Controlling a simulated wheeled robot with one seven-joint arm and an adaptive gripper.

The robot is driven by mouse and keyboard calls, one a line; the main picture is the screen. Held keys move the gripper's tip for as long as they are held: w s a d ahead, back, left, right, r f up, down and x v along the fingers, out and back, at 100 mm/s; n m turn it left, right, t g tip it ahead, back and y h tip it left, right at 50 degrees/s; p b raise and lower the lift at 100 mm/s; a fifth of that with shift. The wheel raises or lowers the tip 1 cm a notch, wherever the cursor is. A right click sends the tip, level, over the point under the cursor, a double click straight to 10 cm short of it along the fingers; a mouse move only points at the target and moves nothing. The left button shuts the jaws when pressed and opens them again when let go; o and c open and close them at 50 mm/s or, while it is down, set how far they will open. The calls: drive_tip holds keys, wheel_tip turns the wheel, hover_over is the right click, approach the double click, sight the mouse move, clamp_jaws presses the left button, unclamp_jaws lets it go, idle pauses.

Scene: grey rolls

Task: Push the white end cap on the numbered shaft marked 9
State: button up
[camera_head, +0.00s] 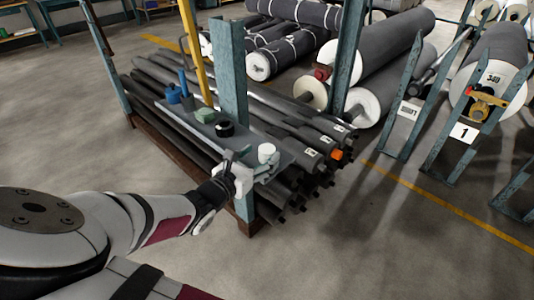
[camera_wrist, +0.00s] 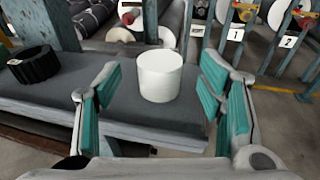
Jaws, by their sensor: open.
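The white end cap (camera_wrist: 160,76) stands on a small grey shelf (camera_wrist: 120,112) in the wrist view, a little ahead of and between my open fingers. It also shows in the head view (camera_head: 267,153) near the shelf's right end. My gripper (camera_wrist: 153,100) is open and empty, close to the cap and apart from it. In the head view my gripper (camera_head: 235,172) is at the shelf's front edge. Several dark shafts (camera_head: 290,140) lie stacked below and behind the shelf, some with white labels on their ends. The label digits are too small to read surely.
A black ring (camera_head: 225,129), a green block (camera_head: 205,115) and blue items (camera_head: 175,95) also stand on the shelf. Large grey rolls (camera_head: 390,60) lie behind.

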sight(266, 150)
drive_tip(key=x, duration=0.4)
drive_tip(key=shift+w+r+b, duration=0.1)
drive_tip(key=shift+b, duration=0.25)
drive_tip(key=shift+c, duration=0.6)
drive_tip(key=c, duration=1)
drive_tip(key=shift+o, duration=0.2)
